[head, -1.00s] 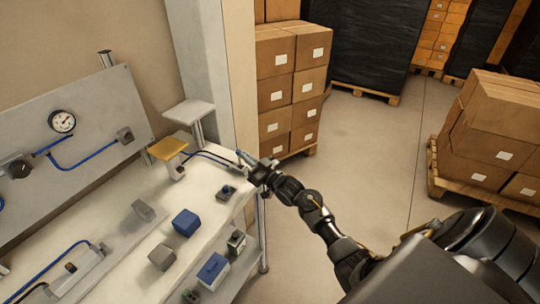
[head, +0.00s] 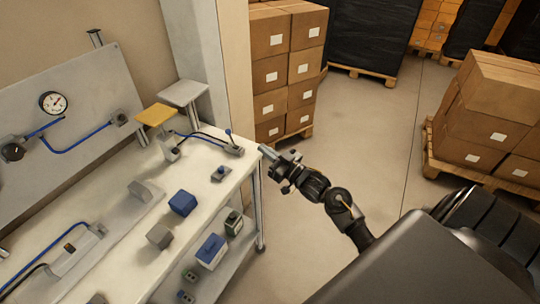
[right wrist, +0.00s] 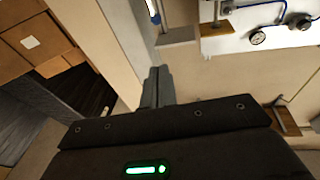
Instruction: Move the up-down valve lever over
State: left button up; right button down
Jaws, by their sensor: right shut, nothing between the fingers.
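The valve with the blue-tipped lever (head: 229,136) sits at the right end of the white workbench in the head view. Its lever stands up from a small grey body, leaning slightly left, and a dark cable runs left from the body. My right gripper (head: 265,152) is shut and empty, just right of the valve, past the bench edge. A gap shows between its fingertips and the lever. In the right wrist view the shut fingers (right wrist: 157,86) point away from the camera with nothing held; I cannot make out the lever clearly there. My left gripper is not in view.
A small button box (head: 220,174) and a blue block (head: 183,203) lie in front. A gauge panel (head: 70,115) leans at left.

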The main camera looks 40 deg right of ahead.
jog(key=shift+s+d+r, duration=0.1)
jog(key=shift+s, duration=0.35)
jog(key=shift+s+d+r, duration=0.1)
jog(key=shift+s, duration=0.35)
jog(key=s+d+f+m+g+h, duration=0.1)
jog(key=s+f+g+h, duration=0.3)
jog(key=f, duration=1.4)
jog(key=s+d+f+g+h, duration=0.1)
jog(key=s+f+g, duration=0.35)
jog(key=f, duration=1.25)
jog(key=s+a+f+g, duration=0.3)
jog(key=s+f, duration=0.4)
jog(key=s, duration=0.6)
jog(key=s+a+f+g+b, duration=0.1)
jog(key=s+a+f+g, duration=0.2)
jog(key=s+f, duration=0.5)
jog(key=s+a+f+g+b, duration=0.1)
jog(key=s+a+f+g, duration=0.2)
jog(key=s+f, duration=0.5)
jog(key=s+a, duration=0.1)
jog(key=s, duration=1)
jog(key=shift+s+f+n+g, duration=0.15)
jog(key=shift+s+n+g, duration=0.1)
jog(key=shift+n+g, duration=0.15)
